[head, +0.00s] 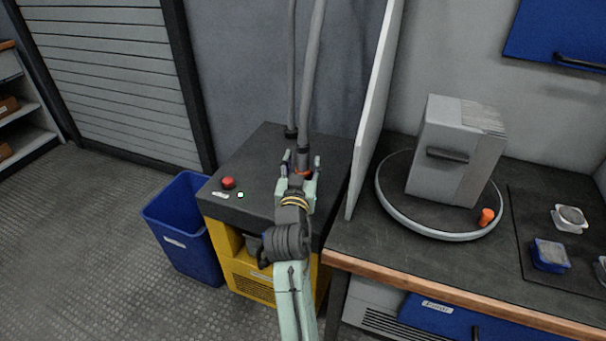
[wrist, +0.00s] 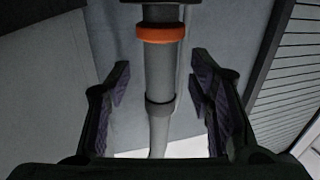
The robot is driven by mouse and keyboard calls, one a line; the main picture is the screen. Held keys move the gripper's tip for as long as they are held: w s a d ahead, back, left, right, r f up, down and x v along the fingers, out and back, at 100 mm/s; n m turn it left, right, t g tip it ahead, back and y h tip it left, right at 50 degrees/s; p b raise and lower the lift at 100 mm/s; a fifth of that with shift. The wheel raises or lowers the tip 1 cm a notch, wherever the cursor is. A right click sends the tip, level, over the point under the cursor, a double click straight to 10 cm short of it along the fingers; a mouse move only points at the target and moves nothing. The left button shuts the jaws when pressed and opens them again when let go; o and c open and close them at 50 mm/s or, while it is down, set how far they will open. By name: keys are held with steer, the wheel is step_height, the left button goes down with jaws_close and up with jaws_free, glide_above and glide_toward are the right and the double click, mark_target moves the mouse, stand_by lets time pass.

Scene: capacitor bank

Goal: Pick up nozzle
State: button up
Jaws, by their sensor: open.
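The nozzle is a grey tubular piece with an orange ring, hanging at the lower end of a grey hose (head: 313,70) above the dark-topped yellow cabinet. In the wrist view the nozzle (wrist: 161,65) runs down the middle of the picture, with the orange ring near the top. My gripper (head: 301,163) is at the nozzle in the head view, its fingers to either side. In the wrist view my gripper (wrist: 160,88) is open, with a gap between the tube and each finger pad. The arm hides part of the nozzle in the head view.
The cabinet (head: 250,150) carries a red button (head: 228,183); a second hose (head: 291,60) stands close behind. A blue bin (head: 180,225) is to the left. A light partition (head: 375,110) and a workbench (head: 370,235) with a grey box (head: 455,150) are close on the right.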

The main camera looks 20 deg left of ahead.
steer(key=shift+x, duration=1.15)
jaws_close()
